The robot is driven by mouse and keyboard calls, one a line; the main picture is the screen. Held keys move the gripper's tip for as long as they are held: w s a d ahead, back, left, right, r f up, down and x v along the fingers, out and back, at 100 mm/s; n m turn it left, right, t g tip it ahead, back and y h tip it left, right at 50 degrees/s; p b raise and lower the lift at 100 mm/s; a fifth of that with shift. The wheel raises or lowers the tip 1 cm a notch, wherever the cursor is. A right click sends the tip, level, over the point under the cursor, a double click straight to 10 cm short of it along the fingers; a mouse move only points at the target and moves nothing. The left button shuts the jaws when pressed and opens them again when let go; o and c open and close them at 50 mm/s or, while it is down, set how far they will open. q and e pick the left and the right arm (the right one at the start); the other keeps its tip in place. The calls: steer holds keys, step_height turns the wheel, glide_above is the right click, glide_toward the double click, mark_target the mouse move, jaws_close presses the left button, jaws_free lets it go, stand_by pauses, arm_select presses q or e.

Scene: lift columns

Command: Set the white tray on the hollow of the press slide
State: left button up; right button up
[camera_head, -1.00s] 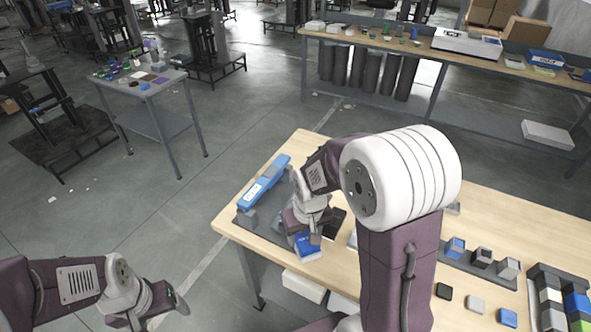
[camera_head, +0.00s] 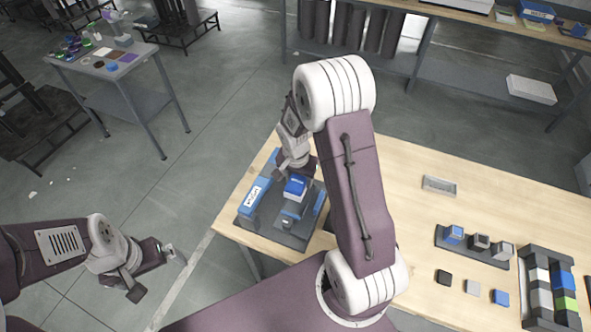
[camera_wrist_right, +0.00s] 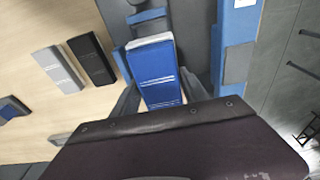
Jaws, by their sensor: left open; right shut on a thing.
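A pale, shallow rectangular tray (camera_head: 438,187) lies on the wooden table, right of my right arm; I cannot be sure it is the white tray. The dark grey press base (camera_head: 287,234) stands at the table's left end, with a long blue bar (camera_head: 256,198) along its left side. The slide's hollow cannot be made out. My right gripper (camera_head: 296,177) is shut on a blue block (camera_head: 295,189), over the base; the block also shows between the fingers in the right wrist view (camera_wrist_right: 158,76). My left gripper (camera_head: 158,275) is open and empty, off the table's left side.
A black block (camera_wrist_right: 92,58) and a grey block (camera_wrist_right: 58,69) lie beside the base. A dark rack (camera_head: 472,247) with several cubes, loose small blocks and a block bin (camera_head: 537,320) stand at the right. The table's back right is clear.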

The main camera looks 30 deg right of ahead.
steer(key=shift+s+f, duration=0.15)
steer(key=shift+s, duration=0.1)
steer(key=shift+f+b, duration=0.35)
steer(key=shift+b, duration=0.1)
step_height(320, 180, down, 4)
steer(key=b, duration=0.3)
steer(key=shift+w, duration=0.15)
steer(key=shift+f+b, duration=0.3)
steer(key=shift+b, duration=0.15)
steer(key=shift+a, duration=0.1)
steer(key=shift+f+b, duration=0.9)
steer(key=shift+b, duration=0.3)
stand_by(0.6)
steer(key=o, duration=1.8)
